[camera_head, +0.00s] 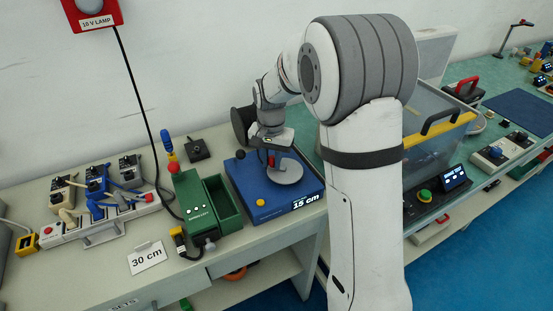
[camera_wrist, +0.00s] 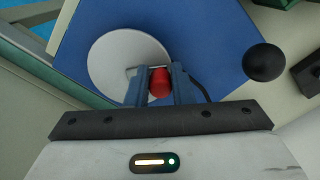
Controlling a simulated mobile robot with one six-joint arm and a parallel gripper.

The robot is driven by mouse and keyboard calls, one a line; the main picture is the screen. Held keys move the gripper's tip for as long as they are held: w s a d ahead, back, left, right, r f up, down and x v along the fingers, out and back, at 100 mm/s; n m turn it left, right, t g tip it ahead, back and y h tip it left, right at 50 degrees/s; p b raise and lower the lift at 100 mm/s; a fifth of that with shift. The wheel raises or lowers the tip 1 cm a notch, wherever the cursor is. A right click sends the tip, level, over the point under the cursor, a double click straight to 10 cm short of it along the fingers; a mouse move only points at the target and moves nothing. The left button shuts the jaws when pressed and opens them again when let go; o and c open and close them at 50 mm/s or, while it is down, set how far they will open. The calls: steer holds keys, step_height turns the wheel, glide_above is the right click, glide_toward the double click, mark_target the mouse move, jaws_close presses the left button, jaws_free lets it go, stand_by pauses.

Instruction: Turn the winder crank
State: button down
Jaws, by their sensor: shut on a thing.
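The winder is a blue box (camera_head: 242,181) with a "15 cm" label on its front, standing on the bench. On its top is a grey disc (camera_head: 288,174), which also shows in the wrist view (camera_wrist: 108,58). A red crank knob (camera_wrist: 160,84) stands at the disc's edge, between my fingers. My gripper (camera_wrist: 160,88) is shut on this red knob, with one finger on each side. In the head view my gripper (camera_head: 270,157) reaches down over the box, and the knob is mostly hidden.
A black ball on a stalk (camera_wrist: 265,62) stands near the box's edge, close to my gripper. A green open box (camera_head: 222,203) is just left of the winder. A clear bin (camera_head: 433,115) stands to the right behind my arm. A "30 cm" card (camera_head: 147,257) lies front left.

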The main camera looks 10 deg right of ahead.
steer(key=m, duration=0.1)
steer(key=w+m, duration=0.1)
steer(key=m, duration=0.1)
steer(key=shift+d+m, duration=0.15)
steer(key=shift+m, duration=0.15)
steer(key=shift+w+d+m+p, duration=0.15)
steer(key=shift+w+m+p, duration=0.05)
steer(key=shift+m, duration=0.55)
steer(key=shift+w+d+m+p, duration=0.1)
steer(key=shift+w+m+p, duration=0.1)
steer(key=shift+m, duration=0.55)
steer(key=c, duration=1.3)
jaws_free()
step_height(320, 180, up, 8)
steer(key=shift+f, duration=0.1)
